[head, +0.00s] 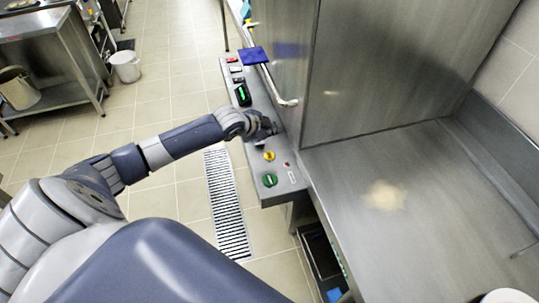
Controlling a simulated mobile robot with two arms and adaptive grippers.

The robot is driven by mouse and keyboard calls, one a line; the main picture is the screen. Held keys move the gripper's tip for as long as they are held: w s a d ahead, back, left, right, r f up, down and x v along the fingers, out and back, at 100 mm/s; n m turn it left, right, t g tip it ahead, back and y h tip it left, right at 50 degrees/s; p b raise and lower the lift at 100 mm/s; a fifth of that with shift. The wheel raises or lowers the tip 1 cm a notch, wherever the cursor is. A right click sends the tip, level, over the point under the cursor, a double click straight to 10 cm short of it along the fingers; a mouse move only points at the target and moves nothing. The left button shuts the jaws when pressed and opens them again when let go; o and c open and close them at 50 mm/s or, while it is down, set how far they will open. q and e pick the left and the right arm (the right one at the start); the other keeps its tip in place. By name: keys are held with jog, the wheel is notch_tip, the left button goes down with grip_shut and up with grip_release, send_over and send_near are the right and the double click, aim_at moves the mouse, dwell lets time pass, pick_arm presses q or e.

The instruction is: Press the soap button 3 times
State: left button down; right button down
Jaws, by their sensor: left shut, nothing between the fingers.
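A narrow grey control panel (280,165) runs along the left side of the steel machine. On its near end are a green round button (270,180) and a yellow round button (269,156). I cannot read which control is the soap button. My left gripper (268,128) is shut and empty, over the panel just beyond the yellow button. It hides the part of the panel under it, and I cannot tell whether it touches anything there. My right gripper is out of view.
The tall steel hood (390,60) stands right of the panel, with a bent pipe handle (280,90) at its edge. A bare steel counter (420,190) lies on the right. A floor drain grate (226,205) and open tiled floor lie left of the panel.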

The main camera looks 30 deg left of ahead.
pick_arm(q)
jog(key=shift+f, duration=0.15)
jog(key=b, duration=0.8)
send_over(271, 157)
notch_tip(271, 157, down, 8)
jog(key=shift+r, duration=0.2)
jog(key=shift+f, duration=0.45)
jog(key=shift+f, duration=0.15)
dwell(0.4)
jog(key=shift+f, duration=0.3)
jog(key=shift+f, duration=0.55)
dwell(0.8)
jog(key=shift+r+p, duration=0.8)
jog(key=shift+r, duration=0.15)
